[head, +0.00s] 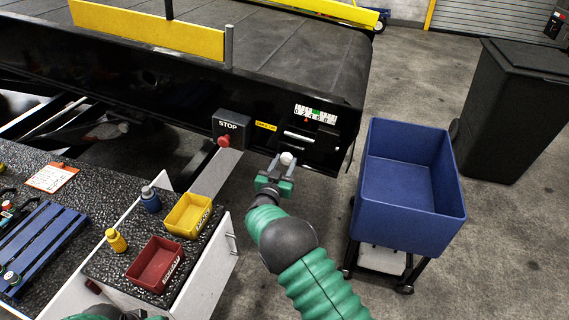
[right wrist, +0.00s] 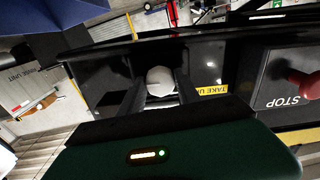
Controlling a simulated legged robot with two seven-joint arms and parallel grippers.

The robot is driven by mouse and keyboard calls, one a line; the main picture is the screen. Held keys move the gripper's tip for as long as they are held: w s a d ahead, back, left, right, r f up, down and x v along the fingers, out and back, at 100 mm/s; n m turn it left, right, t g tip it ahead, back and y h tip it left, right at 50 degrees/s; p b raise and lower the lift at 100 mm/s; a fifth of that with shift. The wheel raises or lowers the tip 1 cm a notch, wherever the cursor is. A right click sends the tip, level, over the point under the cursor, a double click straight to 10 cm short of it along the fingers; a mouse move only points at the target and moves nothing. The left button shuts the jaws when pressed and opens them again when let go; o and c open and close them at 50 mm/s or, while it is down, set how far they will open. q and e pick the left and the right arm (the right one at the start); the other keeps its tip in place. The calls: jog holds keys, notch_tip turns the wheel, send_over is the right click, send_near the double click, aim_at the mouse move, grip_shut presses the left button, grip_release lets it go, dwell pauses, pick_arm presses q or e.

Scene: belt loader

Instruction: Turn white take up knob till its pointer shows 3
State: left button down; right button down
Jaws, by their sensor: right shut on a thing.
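The white take up knob (head: 287,158) sits on the front of the black belt loader frame. My right gripper (head: 278,175) reaches it from below and is shut on it. In the right wrist view the knob (right wrist: 160,80) lies between the two dark fingers. A scale (head: 315,113) with numbers, a green band and a small red pointer (head: 306,120) is above the knob. The digits are too small to read surely. Only a small part of my left arm shows at the bottom edge, and its gripper cannot be made out.
A red stop button (head: 224,141) is left of the knob. A blue bin (head: 405,190) on a cart stands at the right. Yellow (head: 188,215) and red (head: 155,265) trays are on the speckled worktop at the left. A black bin (head: 515,110) stands farther back.

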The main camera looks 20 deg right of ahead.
jog(key=shift+f+n, duration=0.1)
jog(key=shift+n, duration=0.2)
jog(key=c, duration=1.2)
grip_release()
jog(key=o, duration=0.3)
jog(key=shift+w, duration=0.1)
jog(key=shift+o, duration=0.2)
